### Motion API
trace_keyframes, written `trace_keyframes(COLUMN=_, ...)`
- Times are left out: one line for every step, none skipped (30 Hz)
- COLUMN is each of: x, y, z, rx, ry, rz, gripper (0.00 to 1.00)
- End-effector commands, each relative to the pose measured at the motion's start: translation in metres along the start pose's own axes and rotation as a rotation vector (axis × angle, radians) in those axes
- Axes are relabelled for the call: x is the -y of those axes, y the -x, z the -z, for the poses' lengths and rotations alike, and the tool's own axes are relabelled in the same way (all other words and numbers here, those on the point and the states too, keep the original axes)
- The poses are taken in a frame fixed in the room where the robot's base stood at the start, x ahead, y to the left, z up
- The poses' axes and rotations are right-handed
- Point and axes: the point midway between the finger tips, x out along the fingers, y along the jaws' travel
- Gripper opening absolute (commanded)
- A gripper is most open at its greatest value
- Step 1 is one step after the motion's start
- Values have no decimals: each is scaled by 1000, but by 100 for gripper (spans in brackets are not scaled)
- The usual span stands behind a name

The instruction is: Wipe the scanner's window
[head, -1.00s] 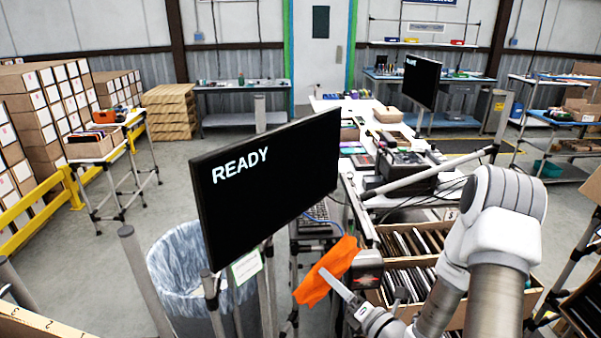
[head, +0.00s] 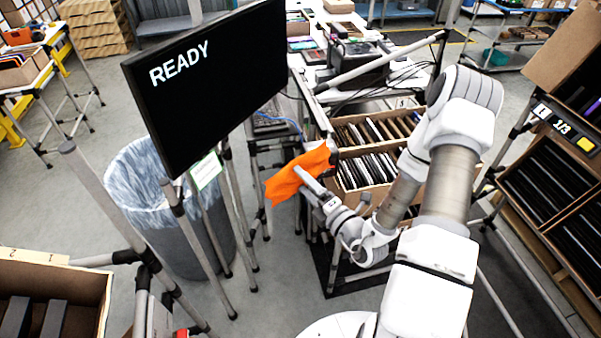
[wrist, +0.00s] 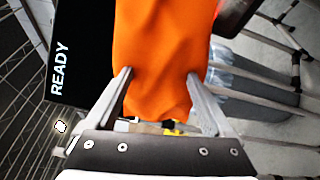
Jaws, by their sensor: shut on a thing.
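An orange cloth (head: 298,176) hangs from my gripper (head: 305,180), left of the cartons in the head view. In the wrist view the cloth (wrist: 163,55) fills the middle, between the two fingers of my gripper (wrist: 160,78), which is shut on it. A dark thing with a red edge (wrist: 236,14) shows at the top right of the wrist view, partly behind the cloth. It may be the scanner, but I cannot tell. No scanner window shows clearly, and I see no contact between cloth and window.
A black monitor reading READY (head: 212,80) stands left of the cloth, above a lined bin (head: 140,185). A carton of dark upright items (head: 372,172) is right of the cloth. A rack of cartons (head: 545,185) stands at the right, and an open carton (head: 85,275) at lower left.

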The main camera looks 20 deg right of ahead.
Motion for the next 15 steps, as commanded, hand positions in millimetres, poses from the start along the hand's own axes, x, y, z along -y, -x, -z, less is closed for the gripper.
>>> trace_keyframes(x=8, y=6, z=-4, rx=42, ry=-127, rz=7, gripper=42)
trace_keyframes(x=12, y=9, z=-5, rx=63, ry=-202, rz=7, gripper=42)
trace_keyframes(x=16, y=12, z=-7, rx=90, ry=-301, rz=4, gripper=42)
trace_keyframes(x=19, y=15, z=-9, rx=110, ry=-376, rz=1, gripper=42)
trace_keyframes(x=22, y=18, z=-11, rx=132, ry=-449, rz=-4, gripper=42)
trace_keyframes(x=26, y=21, z=-13, rx=160, ry=-546, rz=-12, gripper=42)
trace_keyframes(x=28, y=23, z=-14, rx=180, ry=-617, rz=-21, gripper=42)
trace_keyframes(x=31, y=26, z=-16, rx=201, ry=-686, rz=-30, gripper=42)
trace_keyframes(x=34, y=29, z=-18, rx=228, ry=-774, rz=-46, gripper=42)
trace_keyframes(x=37, y=32, z=-20, rx=250, ry=-837, rz=-58, gripper=42)
trace_keyframes(x=38, y=34, z=-21, rx=268, ry=-892, rz=-71, gripper=42)
trace_keyframes(x=41, y=36, z=-23, rx=292, ry=-955, rz=-86, gripper=42)
trace_keyframes(x=43, y=38, z=-24, rx=308, ry=-993, rz=-97, gripper=42)
trace_keyframes(x=44, y=40, z=-25, rx=322, ry=-1027, rz=-109, gripper=42)
trace_keyframes(x=45, y=41, z=-26, rx=338, ry=-1062, rz=-122, gripper=42)
